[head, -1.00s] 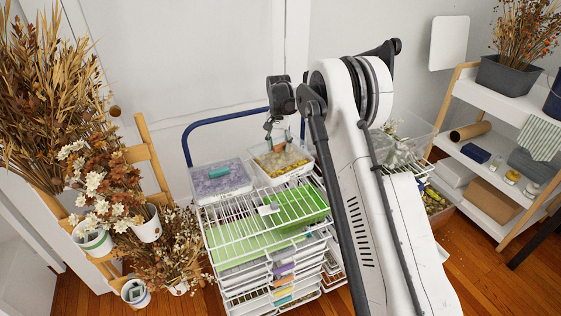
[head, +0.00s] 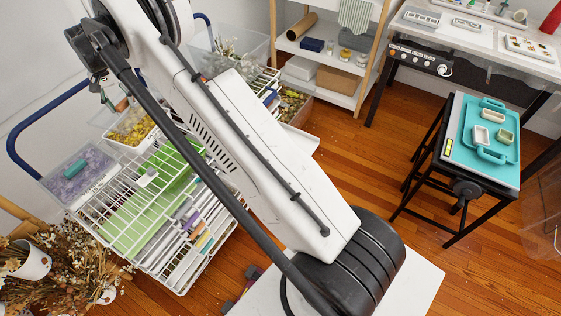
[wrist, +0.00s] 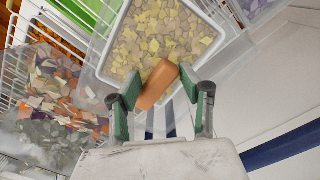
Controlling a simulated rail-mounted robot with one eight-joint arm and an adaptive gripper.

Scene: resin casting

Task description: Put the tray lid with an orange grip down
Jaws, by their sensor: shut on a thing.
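The tray lid is a clear sheet (wrist: 236,57) with an orange grip (wrist: 157,84). My gripper (wrist: 158,92) is shut on that grip, one green fingertip on each side. The lid lies over a white-rimmed tray (wrist: 218,27) of yellow and tan pieces, slightly askew to its rim. I cannot tell whether the lid touches the rim. In the head view the tray (head: 132,128) sits at the back of the wire rack, with my gripper (head: 118,100) just above it. The clear lid is hard to make out there, and my arm covers part of the rack.
A lidded box with a teal grip (head: 76,169) stands beside the tray on the wire rack (head: 97,222). A clear bin of mixed chips (wrist: 62,95) is on the tray's other side. A blue rail (head: 32,127) runs behind. Dried flowers stand front left.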

